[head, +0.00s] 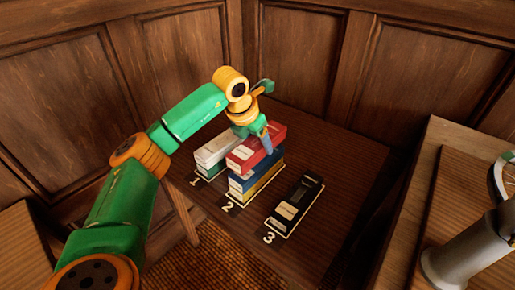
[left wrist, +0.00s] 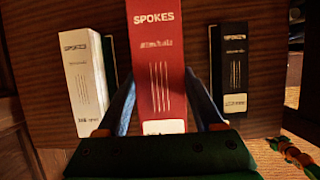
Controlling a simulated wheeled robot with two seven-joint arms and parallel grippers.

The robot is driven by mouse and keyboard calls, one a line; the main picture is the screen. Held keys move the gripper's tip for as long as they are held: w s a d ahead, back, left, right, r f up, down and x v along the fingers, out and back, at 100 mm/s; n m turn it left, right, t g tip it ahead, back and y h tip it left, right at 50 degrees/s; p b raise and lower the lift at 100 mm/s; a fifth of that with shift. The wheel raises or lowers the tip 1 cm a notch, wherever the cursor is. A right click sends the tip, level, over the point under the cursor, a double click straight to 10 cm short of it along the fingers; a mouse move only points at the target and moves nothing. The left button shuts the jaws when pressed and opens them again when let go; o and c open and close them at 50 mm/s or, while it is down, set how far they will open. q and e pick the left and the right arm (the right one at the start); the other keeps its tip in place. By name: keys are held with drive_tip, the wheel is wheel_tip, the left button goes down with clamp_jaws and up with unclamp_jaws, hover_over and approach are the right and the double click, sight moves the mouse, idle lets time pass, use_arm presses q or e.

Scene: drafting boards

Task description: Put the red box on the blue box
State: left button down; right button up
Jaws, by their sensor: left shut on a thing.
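The red box (head: 243,155) is held between the two blue fingers of my left gripper (head: 254,137). It lies flat at the top of the stack at place 2, directly over the blue box (head: 240,184). I cannot tell if the two touch or a thin gap remains. In the left wrist view the red box (left wrist: 157,60), marked SPOKES, runs lengthwise between the fingers (left wrist: 163,95), which are shut on its sides. The blue box is hidden under it there. A yellow box (head: 241,199) lies below the blue one. My right gripper is not in view.
A white box (head: 212,151) lies on a green one at place 1, close beside the stack. A black box (head: 298,200) lies at place 3. The dark table (head: 335,150) is bare behind and to the right. A grey metal cylinder (head: 460,255) stands on the right bench.

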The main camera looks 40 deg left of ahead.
use_arm(q)
wheel_tip(320, 180, down, 3)
drive_tip(key=shift+r, duration=0.15)
drive_tip(key=shift+f, duration=0.25)
drive_tip(key=shift+c, duration=0.2)
unclamp_jaws()
drive_tip(key=shift+r, duration=0.15)
drive_tip(key=v, duration=1.2)
drive_tip(key=shift+d+r+p, duration=0.1)
drive_tip(key=shift+r+p, duration=0.05)
drive_tip(key=shift+p, duration=0.15)
